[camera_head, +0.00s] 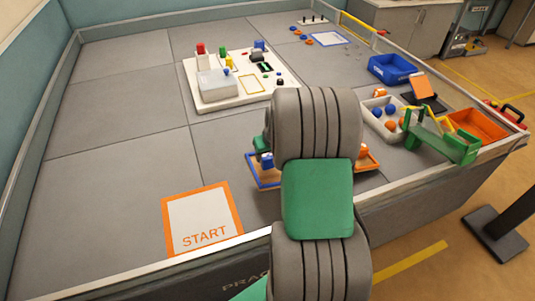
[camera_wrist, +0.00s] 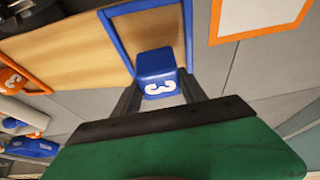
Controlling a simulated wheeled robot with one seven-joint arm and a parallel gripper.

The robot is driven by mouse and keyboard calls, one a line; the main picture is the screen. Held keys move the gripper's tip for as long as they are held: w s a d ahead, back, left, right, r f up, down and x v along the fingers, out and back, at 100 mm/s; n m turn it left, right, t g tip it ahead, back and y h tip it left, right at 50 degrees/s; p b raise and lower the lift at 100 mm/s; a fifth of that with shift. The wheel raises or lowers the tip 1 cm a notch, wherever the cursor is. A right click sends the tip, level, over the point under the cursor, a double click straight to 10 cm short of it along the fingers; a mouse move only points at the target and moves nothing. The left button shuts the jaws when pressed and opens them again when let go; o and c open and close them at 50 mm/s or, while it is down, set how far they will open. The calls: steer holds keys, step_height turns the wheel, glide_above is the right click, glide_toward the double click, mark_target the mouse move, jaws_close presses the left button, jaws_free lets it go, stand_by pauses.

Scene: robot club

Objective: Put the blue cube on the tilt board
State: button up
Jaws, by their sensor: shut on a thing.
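The blue cube, marked with a white 3, is held between the two dark fingers of my gripper (camera_wrist: 160,90); the cube (camera_wrist: 156,64) shows in the wrist view. In the head view the cube (camera_head: 267,161) shows just left of my arm. The tilt board (camera_wrist: 75,60) is a wooden plank with a blue square outline at one end and an orange one at the other. The cube is over the blue-outlined end; I cannot tell whether it touches the wood. In the head view my arm hides the middle of the board (camera_head: 263,184).
An orange-edged START mat (camera_head: 204,220) lies left of the board. A white panel (camera_head: 205,103) with small parts stands behind. To the right are a grey tray of balls (camera_head: 371,123), a green ramp (camera_head: 445,143), a blue bin (camera_head: 393,69) and an orange bin (camera_head: 478,124). The left floor tiles are clear.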

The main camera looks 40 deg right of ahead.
steer(key=shift+f, duration=0.5)
steer(key=o, duration=1.4)
steer(key=shift+o, duration=0.2)
steer(key=v, duration=0.7)
steer(key=shift+r+b, duration=0.35)
steer(key=shift+s, duration=0.2)
